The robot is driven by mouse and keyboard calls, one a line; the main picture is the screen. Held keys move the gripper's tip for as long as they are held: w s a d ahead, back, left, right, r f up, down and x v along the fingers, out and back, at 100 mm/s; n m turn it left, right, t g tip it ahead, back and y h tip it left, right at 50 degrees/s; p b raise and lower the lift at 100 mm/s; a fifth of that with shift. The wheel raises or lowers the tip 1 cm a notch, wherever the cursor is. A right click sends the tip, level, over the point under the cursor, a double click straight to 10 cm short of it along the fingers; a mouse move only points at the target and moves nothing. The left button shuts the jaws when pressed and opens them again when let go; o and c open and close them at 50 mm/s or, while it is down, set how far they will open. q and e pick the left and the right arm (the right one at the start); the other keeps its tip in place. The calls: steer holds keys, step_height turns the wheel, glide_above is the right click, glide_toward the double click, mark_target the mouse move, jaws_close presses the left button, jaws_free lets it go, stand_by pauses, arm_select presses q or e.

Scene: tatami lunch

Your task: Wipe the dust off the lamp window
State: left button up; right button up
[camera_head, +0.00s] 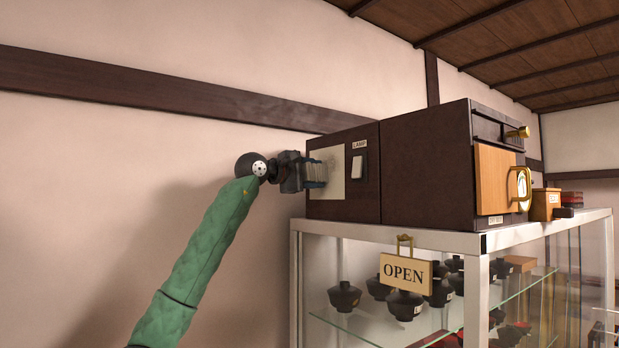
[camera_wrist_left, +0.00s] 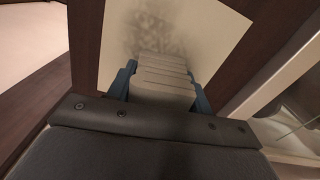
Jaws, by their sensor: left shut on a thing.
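The lamp window (camera_head: 336,190) is a pale cream panel on the left end of a dark brown box, beside a white switch under a "LAMP" label. In the left wrist view, the window (camera_wrist_left: 217,35) carries a dark grey dust smudge (camera_wrist_left: 150,32) on its upper middle part. My left gripper (camera_head: 316,173) is shut on a pale, ribbed block, which shows between blue fingers in the left wrist view (camera_wrist_left: 163,75). The block is at the window, over the lower edge of the smudge in that view. Whether it touches is unclear. My right gripper is out of view.
The brown box (camera_head: 425,170) stands on a glass display case (camera_head: 380,236) holding several black bowls. A hanging OPEN sign (camera_head: 405,272), a wooden panel with brass ring (camera_head: 492,180) and a small wooden box (camera_head: 545,204) are to the right. The plaster wall is close behind.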

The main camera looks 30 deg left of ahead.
mark_target(342, 165)
arm_select(q)
steer(key=shift+s+d+b, duration=0.3)
steer(key=shift+s+d, duration=0.2)
steer(key=shift+d, duration=0.7)
steer(key=shift+s+d+b, duration=0.25)
steer(key=shift+s+d, duration=0.25)
steer(key=shift+d, duration=0.7)
steer(key=shift+s+d+b, duration=0.3)
steer(key=shift+s+d, duration=0.2)
steer(key=shift+d, duration=0.7)
steer(key=shift+s+d, duration=0.1)
steer(key=shift+d, duration=0.1)
steer(key=shift+r+p, duration=0.65)
steer(key=shift+r, duration=0.3)
steer(key=shift+w+a+p, duration=0.25)
steer(key=shift+w+a, duration=0.25)
steer(key=shift+a, duration=0.65)
steer(key=shift+w+a+p, duration=0.25)
steer(key=shift+w+a, duration=0.2)
steer(key=shift+a, duration=0.7)
steer(key=shift+w+a+p, duration=0.25)
steer(key=shift+w+a, duration=0.25)
steer(key=shift+a, duration=0.65)
steer(key=shift+w+a+p, duration=0.3)
steer(key=shift+w+a, duration=0.05)
steer(key=shift+a, duration=0.5)
steer(key=shift+w+a+p, duration=0.3)
steer(key=shift+w+a, duration=0.05)
steer(key=shift+a, duration=0.5)
steer(key=shift+s+f, duration=0.1)
